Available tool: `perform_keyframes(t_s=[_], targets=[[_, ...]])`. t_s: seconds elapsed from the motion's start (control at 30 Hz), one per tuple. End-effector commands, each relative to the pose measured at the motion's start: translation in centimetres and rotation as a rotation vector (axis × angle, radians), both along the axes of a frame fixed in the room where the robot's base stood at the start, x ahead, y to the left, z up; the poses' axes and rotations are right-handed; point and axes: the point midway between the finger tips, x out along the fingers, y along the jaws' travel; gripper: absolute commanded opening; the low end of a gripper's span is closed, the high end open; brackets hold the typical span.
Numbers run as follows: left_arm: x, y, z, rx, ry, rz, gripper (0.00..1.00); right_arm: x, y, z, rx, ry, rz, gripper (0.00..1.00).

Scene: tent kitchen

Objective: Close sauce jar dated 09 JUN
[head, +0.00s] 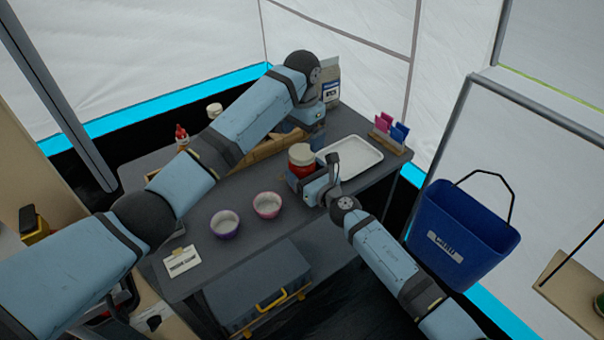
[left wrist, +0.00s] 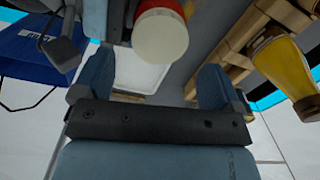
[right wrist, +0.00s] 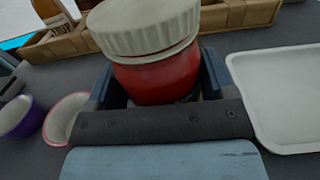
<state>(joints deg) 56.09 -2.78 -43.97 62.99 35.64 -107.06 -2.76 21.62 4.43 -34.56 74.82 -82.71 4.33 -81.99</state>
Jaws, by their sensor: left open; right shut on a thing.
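A red sauce jar (head: 301,165) with a cream lid (head: 302,151) stands over the dark table, beside the white tray. In the right wrist view the red body (right wrist: 158,76) sits between my right fingers, and the ribbed lid (right wrist: 145,25) rests on its top, looking slightly tilted. I cannot tell whether it is tightened. No date is readable. My right gripper (right wrist: 160,88) is shut on the jar body. My left gripper (head: 303,134) is open and empty behind the jar; in the left wrist view the lid (left wrist: 160,36) lies beyond its fingers, apart from them.
The white tray (head: 369,157) is right of the jar. Two bowls, purple (head: 225,225) and pink (head: 267,205), stand at the front. A wooden crate (right wrist: 235,14) and a yellow-brown bottle (left wrist: 284,70) are behind. A blue bin (head: 458,235) hangs at right.

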Motion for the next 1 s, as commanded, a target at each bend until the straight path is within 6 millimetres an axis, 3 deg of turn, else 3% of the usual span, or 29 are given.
perform_keyframes(t_s=[0.17, 0.63, 0.8, 1.0], targets=[[0.0, 0.0, 0.3, -0.002, 0.0, 0.084, 0.9, 0.0, 0.0, 0.0, -0.001, -0.001, 0.0, 0.1], [0.0, -0.1, 3.1, -0.003, 0.003, 0.885, 0.9, 0.0, 0.0, 0.0, 0.0, 0.0, 0.0, 0.1], [0.0, 0.0, 3.4, -0.003, 0.002, 1.006, 0.9, 0.0, 0.0, 0.0, -0.001, -0.001, 0.0, 0.1], [0.0, 0.0, 3.5, -0.003, 0.002, 1.021, 0.9, 0.0, 0.0, 0.0, -0.001, -0.001, 0.0, 0.1]])
